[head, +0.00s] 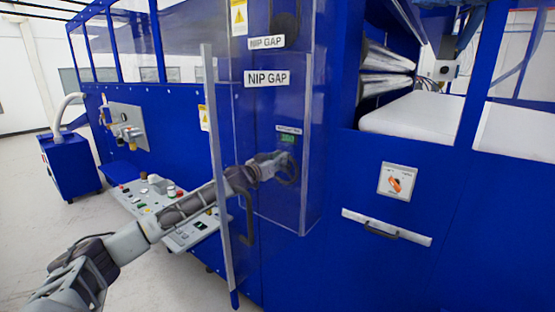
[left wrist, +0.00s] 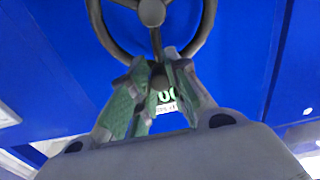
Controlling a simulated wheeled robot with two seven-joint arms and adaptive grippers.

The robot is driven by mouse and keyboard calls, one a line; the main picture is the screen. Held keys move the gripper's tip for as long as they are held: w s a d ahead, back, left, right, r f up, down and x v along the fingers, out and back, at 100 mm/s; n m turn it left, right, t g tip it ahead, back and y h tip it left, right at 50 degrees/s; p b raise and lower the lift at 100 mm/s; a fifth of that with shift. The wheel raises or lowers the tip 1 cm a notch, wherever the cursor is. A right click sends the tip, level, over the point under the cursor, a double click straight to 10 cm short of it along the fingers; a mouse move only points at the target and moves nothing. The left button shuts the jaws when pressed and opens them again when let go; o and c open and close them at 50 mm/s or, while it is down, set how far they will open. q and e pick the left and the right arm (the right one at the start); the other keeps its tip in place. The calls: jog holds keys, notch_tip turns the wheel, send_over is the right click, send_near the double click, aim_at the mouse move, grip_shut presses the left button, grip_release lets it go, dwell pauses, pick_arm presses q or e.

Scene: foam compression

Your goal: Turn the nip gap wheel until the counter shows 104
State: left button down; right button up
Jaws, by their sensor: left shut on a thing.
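The dark nip gap wheel (head: 291,172) is on the blue machine front, under the NIP GAP labels (head: 267,78). It also shows at the top of the left wrist view, with rim, hub (left wrist: 152,12) and a spoke. My left gripper (head: 278,165) is at the wheel. In the left wrist view its green-padded fingers (left wrist: 158,72) are shut on the wheel's rim near the spoke's end. The counter (head: 288,139) is just above the wheel, lit green, its digits too small to read. In the left wrist view the fingers partly hide the counter (left wrist: 166,98); it seems to show zeros.
A clear guard panel with a metal edge (head: 213,130) and dark handle (head: 247,215) stands beside my left forearm. A control desk (head: 190,230) with buttons is below the arm. An orange rotary switch (head: 396,183) and a drawer handle (head: 382,232) are to the right.

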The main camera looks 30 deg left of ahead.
pick_arm(q)
notch_tip(320, 180, down, 11)
jog(key=d+m+p, duration=0.2)
jog(key=d+m, duration=0.1)
jog(key=m, duration=2.3)
jog(key=shift+s+m, duration=0.15)
jog(key=shift+m, duration=0.25)
